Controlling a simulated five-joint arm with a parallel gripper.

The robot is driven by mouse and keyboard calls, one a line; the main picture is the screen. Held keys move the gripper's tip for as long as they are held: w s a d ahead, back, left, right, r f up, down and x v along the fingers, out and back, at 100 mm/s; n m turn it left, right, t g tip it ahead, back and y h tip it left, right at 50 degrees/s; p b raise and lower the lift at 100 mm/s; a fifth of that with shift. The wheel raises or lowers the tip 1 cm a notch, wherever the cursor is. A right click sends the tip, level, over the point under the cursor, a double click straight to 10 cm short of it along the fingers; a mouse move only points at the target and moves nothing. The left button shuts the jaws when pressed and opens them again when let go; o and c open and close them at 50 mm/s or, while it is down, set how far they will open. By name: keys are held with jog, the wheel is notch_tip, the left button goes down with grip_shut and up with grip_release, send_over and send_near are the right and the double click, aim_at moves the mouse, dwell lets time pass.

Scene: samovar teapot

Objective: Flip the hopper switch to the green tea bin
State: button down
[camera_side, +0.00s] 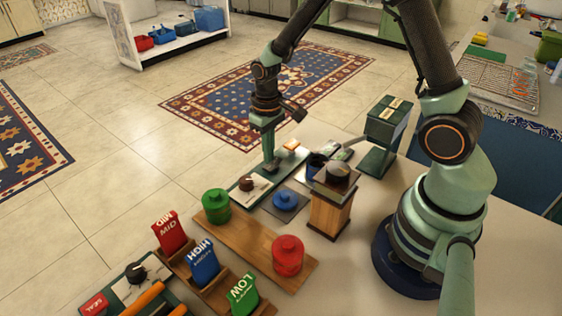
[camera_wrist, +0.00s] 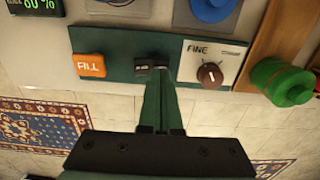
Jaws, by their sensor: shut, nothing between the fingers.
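A small dark switch (camera_wrist: 152,62) sits on a dark green panel (camera_wrist: 125,68), between an orange FILL button (camera_wrist: 90,66) and a white FINE plate with a brown knob (camera_wrist: 210,75). My gripper (camera_wrist: 160,88) is shut and empty, its fingertips right at the near edge of the switch; I cannot tell whether they touch it. In the side view my gripper (camera_side: 269,166) points down over this panel and hides the switch. Which way the switch is set is unclear. A dark green two-lidded box (camera_side: 386,122) with small pale labels stands behind, its labels unreadable.
A green pot (camera_side: 216,203) and a red pot (camera_side: 287,252) stand on a wooden board, with a blue pot (camera_side: 286,199) nearby. A wooden grinder-like box (camera_side: 331,200) stands right of my gripper. Red, blue and green cards (camera_side: 202,260) stand at the front. A lit display (camera_wrist: 37,5) shows.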

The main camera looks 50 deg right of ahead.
jog(key=shift+r, duration=2.75)
notch_tip(320, 180, up, 9)
jog(key=t, duration=0.2)
send_over(269, 167)
jog(key=s, duration=0.3)
jog(key=s+a+r+t, duration=0.1)
jog(key=s+r+t, duration=0.2)
jog(key=s+r, duration=0.3)
jog(key=shift+s+a+r+t, duration=0.2)
jog(key=shift+s+t, duration=0.1)
jog(key=shift+s, duration=0.4)
